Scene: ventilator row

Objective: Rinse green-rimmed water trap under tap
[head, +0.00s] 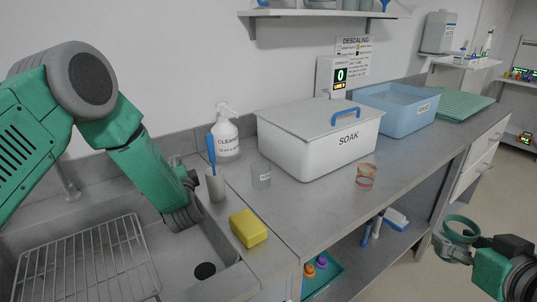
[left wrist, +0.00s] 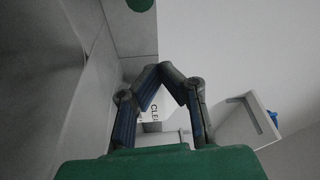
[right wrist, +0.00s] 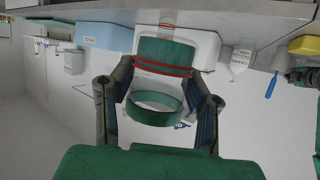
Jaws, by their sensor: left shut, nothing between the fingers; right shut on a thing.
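The green-rimmed water trap (head: 460,228) is in my right gripper (head: 447,246), off the front of the counter at lower right. In the right wrist view its green ring (right wrist: 155,110) lies between the fingers, with a green part and a red band beyond it. My left gripper (head: 183,218) is shut and empty, pointing down over the right side of the sink (head: 190,262). Its fingertips meet in the left wrist view (left wrist: 160,70). The tap (head: 66,182) stands at the back left of the sink, partly hidden by my left arm.
A yellow sponge (head: 248,228), blue brush (head: 211,155), clear cup (head: 261,176) and cleaner bottle (head: 228,135) stand near the sink. A red-rimmed trap (head: 366,175) is before the lidded SOAK tub (head: 310,140). A wire rack (head: 90,262) covers the sink's left part.

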